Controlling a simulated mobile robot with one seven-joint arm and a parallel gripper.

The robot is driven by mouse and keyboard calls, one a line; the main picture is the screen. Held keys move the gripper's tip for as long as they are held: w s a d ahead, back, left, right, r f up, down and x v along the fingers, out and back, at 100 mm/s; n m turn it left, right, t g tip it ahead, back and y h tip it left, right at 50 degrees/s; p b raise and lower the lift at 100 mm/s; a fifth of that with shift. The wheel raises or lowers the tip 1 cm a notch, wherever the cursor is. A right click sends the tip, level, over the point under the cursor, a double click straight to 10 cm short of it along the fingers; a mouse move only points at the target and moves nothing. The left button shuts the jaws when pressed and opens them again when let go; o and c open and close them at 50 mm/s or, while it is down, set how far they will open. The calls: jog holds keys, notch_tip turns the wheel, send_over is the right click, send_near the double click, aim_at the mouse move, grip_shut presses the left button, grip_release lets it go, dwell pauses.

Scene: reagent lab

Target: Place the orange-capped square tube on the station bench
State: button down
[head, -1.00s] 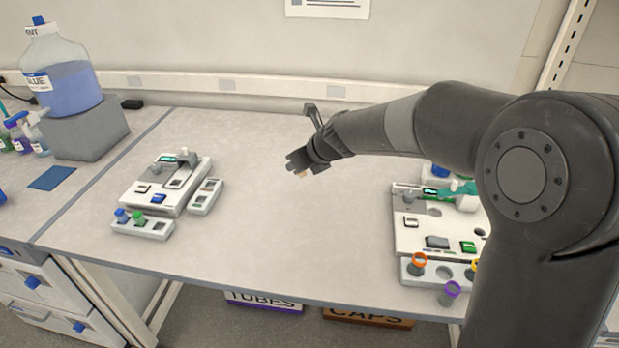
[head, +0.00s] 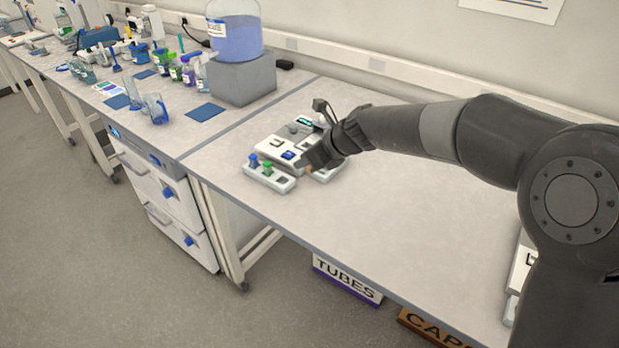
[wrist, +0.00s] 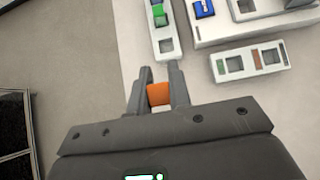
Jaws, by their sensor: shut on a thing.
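My gripper (head: 318,160) is over the left part of the bench (head: 400,220), by the white device there. In the wrist view its two fingers (wrist: 158,88) are shut on an orange cap (wrist: 158,95), the orange-capped square tube. In the head view the gripper and arm mostly cover the tube. The held tube is near the end of a white rack (wrist: 166,46) that has an empty square hole. I cannot tell its height above the bench.
The white rack also shows in the head view (head: 262,182), with a blue-capped and a green-capped tube. The white device (head: 270,150) stands behind it. A small side block (wrist: 272,52) with square slots lies right of the gripper. The bench's middle is clear.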

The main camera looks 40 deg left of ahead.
jog(key=s+a+f, duration=0.1)
jog(key=a+f, duration=0.1)
jog(key=a, duration=0.1)
jog(key=s+a+f, duration=0.2)
jog(key=a, duration=0.1)
jog(key=s+a+f, duration=0.2)
jog(key=a+f, duration=0.1)
jog(key=a, duration=0.1)
jog(key=shift+s, duration=0.15)
jog(key=shift+f, duration=2)
jog(key=c, duration=1.3)
grip_release()
jog(key=shift+f, duration=0.1)
jog(key=shift+c, duration=0.2)
jog(key=shift+r, duration=0.25)
jog(key=v, duration=1.1)
jog(key=shift+d+r, duration=0.2)
jog(key=shift+d, duration=0.1)
